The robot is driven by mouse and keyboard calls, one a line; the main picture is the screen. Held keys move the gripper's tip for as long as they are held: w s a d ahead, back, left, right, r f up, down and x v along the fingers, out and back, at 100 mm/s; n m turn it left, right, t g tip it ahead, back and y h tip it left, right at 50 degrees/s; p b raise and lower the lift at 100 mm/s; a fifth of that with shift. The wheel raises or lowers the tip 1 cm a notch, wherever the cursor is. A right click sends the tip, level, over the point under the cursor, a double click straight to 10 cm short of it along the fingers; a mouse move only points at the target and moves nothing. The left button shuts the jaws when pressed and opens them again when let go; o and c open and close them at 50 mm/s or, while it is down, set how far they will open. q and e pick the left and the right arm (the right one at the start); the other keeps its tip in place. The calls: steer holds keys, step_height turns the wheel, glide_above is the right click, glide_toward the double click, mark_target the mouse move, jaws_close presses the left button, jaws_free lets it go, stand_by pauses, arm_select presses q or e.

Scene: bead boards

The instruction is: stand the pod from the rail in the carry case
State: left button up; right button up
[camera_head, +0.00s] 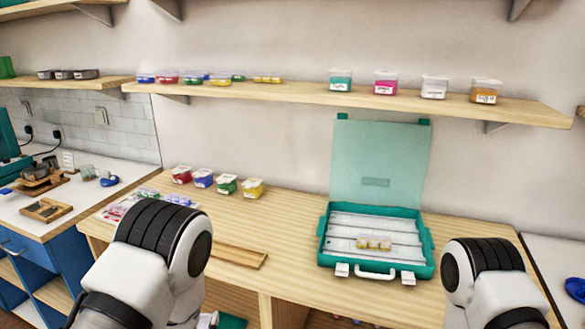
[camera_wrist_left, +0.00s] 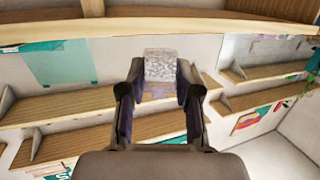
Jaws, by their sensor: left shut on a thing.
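The teal carry case (camera_head: 426,271) stands open on the wooden worktop, its lid upright at the back. It has pale rows inside, and a few small yellow pods (camera_head: 374,243) stand together in a middle row. My left gripper (camera_wrist_left: 160,82) is shut on a small pod with a speckled grey-white face (camera_wrist_left: 159,65), seen between the fingertips in the left wrist view. In the head view my left arm hides most of that gripper and the pod. A low wooden strip (camera_head: 238,256), perhaps the rail, lies left of the case and looks empty where visible. My right gripper is out of view.
Red, blue, green and yellow tubs (camera_head: 227,186) stand at the back of the worktop (camera_head: 290,230). More tubs stand on the wall shelf (camera_head: 300,94) above. The worktop between strip and case is clear. My right arm is at the case's right front.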

arm_select(q)
steer(key=w+d+m+h, duration=0.3)
steer(key=w+d+h, duration=0.1)
steer(key=w, duration=0.2)
steer(key=w+a+r+g+h, duration=0.1)
steer(key=w+a+r, duration=0.1)
steer(key=w+r, duration=0.3)
step_height(320, 180, up, 2)
steer(key=shift+w+r+m, duration=0.1)
steer(key=shift+w+m, duration=0.2)
steer(key=shift+w, duration=0.05)
